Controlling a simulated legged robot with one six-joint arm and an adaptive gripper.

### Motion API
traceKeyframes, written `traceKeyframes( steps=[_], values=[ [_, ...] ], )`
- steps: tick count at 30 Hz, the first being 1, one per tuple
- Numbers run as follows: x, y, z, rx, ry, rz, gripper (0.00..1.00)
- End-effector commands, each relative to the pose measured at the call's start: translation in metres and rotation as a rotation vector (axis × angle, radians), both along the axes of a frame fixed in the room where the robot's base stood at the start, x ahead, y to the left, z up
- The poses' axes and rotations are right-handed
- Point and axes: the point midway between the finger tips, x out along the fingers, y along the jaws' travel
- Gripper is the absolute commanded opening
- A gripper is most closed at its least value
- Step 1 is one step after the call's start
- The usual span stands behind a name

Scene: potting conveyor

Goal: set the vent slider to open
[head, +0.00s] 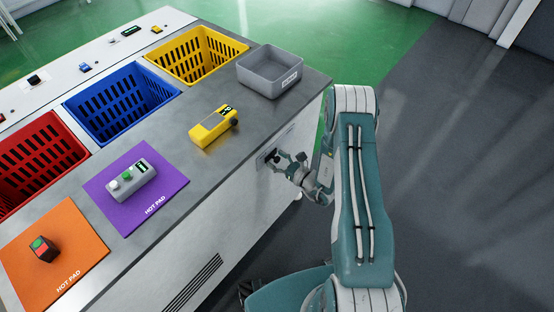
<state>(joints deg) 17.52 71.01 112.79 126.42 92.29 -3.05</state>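My gripper (277,161) is at the upper right of the bench's white side panel, with its dark fingers pointing left at the panel. A small dark fitting (262,158) on that panel is right at the fingertips. It may be the vent slider, but the fingers partly cover it and its setting cannot be read. Whether the fingers touch it, and whether they are open or shut, is too small to tell. A dark slotted vent grille (193,283) is lower on the same panel, away from the gripper.
Floor on the right is clear.

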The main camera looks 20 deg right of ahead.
Motion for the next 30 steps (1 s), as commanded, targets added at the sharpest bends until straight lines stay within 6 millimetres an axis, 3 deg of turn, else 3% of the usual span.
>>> traceKeyframes(
  steps=[1, 4, 5, 11, 21, 30],
  values=[
    [0.0, 0.0, 0.0, 0.0, 0.0, 0.0, 0.49],
    [0.0, 0.0, 0.0, 0.0, 0.0, 0.0, 0.04],
    [0.0, 0.0, 0.0, 0.0, 0.0, 0.0, 0.0],
    [0.001, -0.001, 0.0, -0.001, -0.001, 0.0, 0.0],
    [0.036, -0.049, -0.001, -0.003, -0.003, -0.002, 0.0],
    [0.045, -0.061, 0.0, -0.002, 0.0, -0.003, 0.0]
  ],
)
